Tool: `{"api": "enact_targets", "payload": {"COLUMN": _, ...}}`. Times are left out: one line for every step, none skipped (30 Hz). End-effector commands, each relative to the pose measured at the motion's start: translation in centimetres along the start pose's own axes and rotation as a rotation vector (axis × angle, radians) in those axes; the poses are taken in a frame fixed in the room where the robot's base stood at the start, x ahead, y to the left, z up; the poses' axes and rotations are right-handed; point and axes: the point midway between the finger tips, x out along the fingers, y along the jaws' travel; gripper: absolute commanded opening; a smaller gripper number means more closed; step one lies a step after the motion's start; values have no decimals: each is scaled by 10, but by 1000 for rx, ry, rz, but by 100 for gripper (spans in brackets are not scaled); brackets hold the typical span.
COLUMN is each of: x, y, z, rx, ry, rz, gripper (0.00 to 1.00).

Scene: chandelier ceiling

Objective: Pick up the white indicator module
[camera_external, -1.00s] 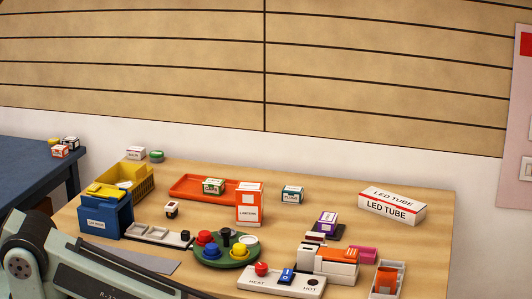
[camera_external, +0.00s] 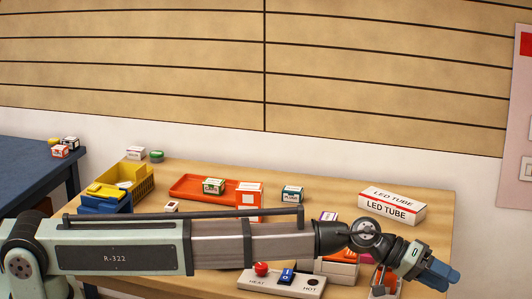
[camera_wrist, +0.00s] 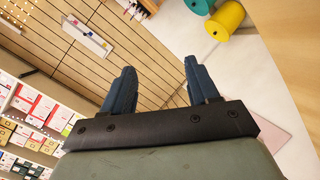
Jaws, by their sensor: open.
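My gripper (camera_external: 441,274) has dark blue fingers and is at the right of the external view, tilted down near the table's right side. In the wrist view my gripper (camera_wrist: 158,66) shows two spread fingers with nothing between them. I cannot pick out the white indicator module for certain. A small white piece (camera_external: 124,185) sits in the yellow bin (camera_external: 142,182) at the table's left, far from my gripper.
The LED tube box (camera_external: 391,206) stands at the back right, near my wrist. A heat-switch panel (camera_external: 300,284) and a white-and-orange unit (camera_external: 338,267) lie close below my arm. An orange tray (camera_external: 190,186) and red-and-white box (camera_external: 249,196) stand behind it. The table (camera_external: 330,194) has bare room at the back.

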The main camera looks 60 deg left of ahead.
Motion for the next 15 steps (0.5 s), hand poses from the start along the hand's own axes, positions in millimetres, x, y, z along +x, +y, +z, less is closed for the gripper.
{"api": "enact_targets", "payload": {"x": -16, "y": 8, "z": -30, "rx": -31, "ry": 32, "rz": 29, "gripper": 60}}
{"api": "enact_targets", "payload": {"x": -25, "y": 12, "z": -44, "rx": -48, "ry": 47, "rz": 45, "gripper": 60}}
{"api": "enact_targets", "payload": {"x": -39, "y": 17, "z": -65, "rx": -70, "ry": 68, "rz": 66, "gripper": 60}}
{"api": "enact_targets", "payload": {"x": -49, "y": 19, "z": -80, "rx": -84, "ry": 82, "rz": 80, "gripper": 60}}
{"api": "enact_targets", "payload": {"x": -61, "y": 22, "z": -95, "rx": -97, "ry": 95, "rz": 93, "gripper": 60}}
{"api": "enact_targets", "payload": {"x": -76, "y": 22, "z": -113, "rx": -111, "ry": 110, "rz": 105, "gripper": 60}}
{"api": "enact_targets", "payload": {"x": -88, "y": 21, "z": -125, "rx": -116, "ry": 118, "rz": 110, "gripper": 60}}
{"api": "enact_targets", "payload": {"x": -98, "y": 18, "z": -135, "rx": -121, "ry": 123, "rz": 111, "gripper": 60}}
{"api": "enact_targets", "payload": {"x": -112, "y": 12, "z": -148, "rx": -123, "ry": 129, "rz": 108, "gripper": 60}}
{"api": "enact_targets", "payload": {"x": -122, "y": 7, "z": -155, "rx": -122, "ry": 130, "rz": 103, "gripper": 60}}
{"api": "enact_targets", "payload": {"x": -132, "y": 0, "z": -163, "rx": -119, "ry": 131, "rz": 93, "gripper": 60}}
{"api": "enact_targets", "payload": {"x": -145, "y": -10, "z": -171, "rx": -114, "ry": 129, "rz": 75, "gripper": 60}}
{"api": "enact_targets", "payload": {"x": -154, "y": -18, "z": -176, "rx": -110, "ry": 124, "rz": 60, "gripper": 60}}
{"api": "enact_targets", "payload": {"x": -164, "y": -27, "z": -180, "rx": -105, "ry": 120, "rz": 42, "gripper": 60}}
{"api": "enact_targets", "payload": {"x": -176, "y": -40, "z": -186, "rx": -98, "ry": 113, "rz": 15, "gripper": 60}}
